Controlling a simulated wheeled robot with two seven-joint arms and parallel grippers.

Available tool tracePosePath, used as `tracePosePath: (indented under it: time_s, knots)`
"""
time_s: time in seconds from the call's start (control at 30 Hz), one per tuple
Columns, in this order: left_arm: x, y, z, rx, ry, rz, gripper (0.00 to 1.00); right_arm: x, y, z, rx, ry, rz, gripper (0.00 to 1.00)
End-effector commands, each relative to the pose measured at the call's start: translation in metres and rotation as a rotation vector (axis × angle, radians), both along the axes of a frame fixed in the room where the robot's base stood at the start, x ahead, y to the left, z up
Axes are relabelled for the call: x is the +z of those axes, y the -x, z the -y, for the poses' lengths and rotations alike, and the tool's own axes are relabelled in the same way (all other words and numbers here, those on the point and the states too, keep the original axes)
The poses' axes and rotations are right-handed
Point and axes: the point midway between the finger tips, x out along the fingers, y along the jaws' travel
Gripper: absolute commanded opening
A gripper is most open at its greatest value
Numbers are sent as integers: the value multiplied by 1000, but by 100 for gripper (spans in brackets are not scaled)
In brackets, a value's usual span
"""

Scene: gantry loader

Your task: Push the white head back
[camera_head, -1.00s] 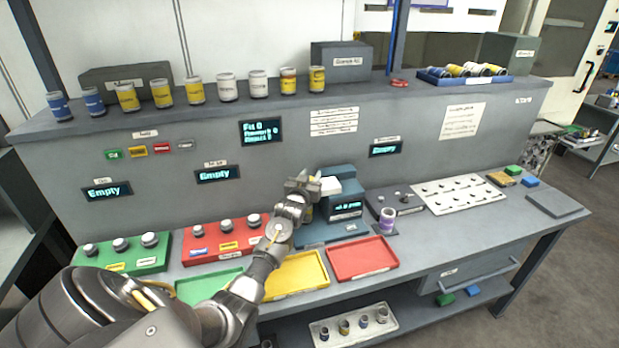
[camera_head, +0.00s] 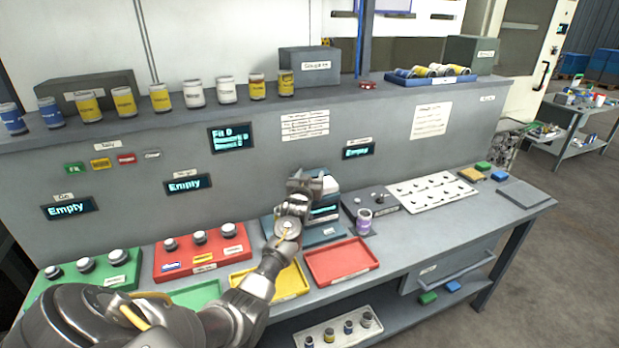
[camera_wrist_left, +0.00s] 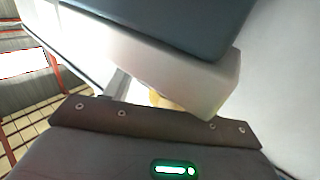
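The white head (camera_head: 329,185) is a pale block on the front of the blue-grey bench device (camera_head: 318,173), above its small lit display. My left gripper (camera_head: 305,184) is at the head's left side and partly covers the device. In the left wrist view the white head (camera_wrist_left: 150,58) fills the space just beyond the gripper's dark front bar, under a dark blue-grey body. A small yellowish thing shows beneath it. The fingertips are hidden there, so I cannot tell their opening or whether they touch the head. My right gripper is not in view.
A red tray (camera_head: 342,262) and a yellow tray (camera_head: 290,284) lie in front of the device. A dark fixture (camera_head: 378,203) and a purple-banded jar (camera_head: 364,222) stand to its right. Jars line the shelf above. The bench's right end has some free room.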

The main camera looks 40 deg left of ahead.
Motion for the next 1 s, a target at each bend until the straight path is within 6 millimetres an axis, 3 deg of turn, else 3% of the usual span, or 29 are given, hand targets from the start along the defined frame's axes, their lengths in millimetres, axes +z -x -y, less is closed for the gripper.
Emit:
tracePosePath:
  time_s: [0.37,0.8,1.0]
  knots:
    - [-3,10,2,3,0,-1,56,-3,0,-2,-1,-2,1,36]
    - [-3,76,36,1,-1,0,56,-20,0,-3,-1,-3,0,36]
    - [-2,93,45,1,0,-1,56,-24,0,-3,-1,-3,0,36]
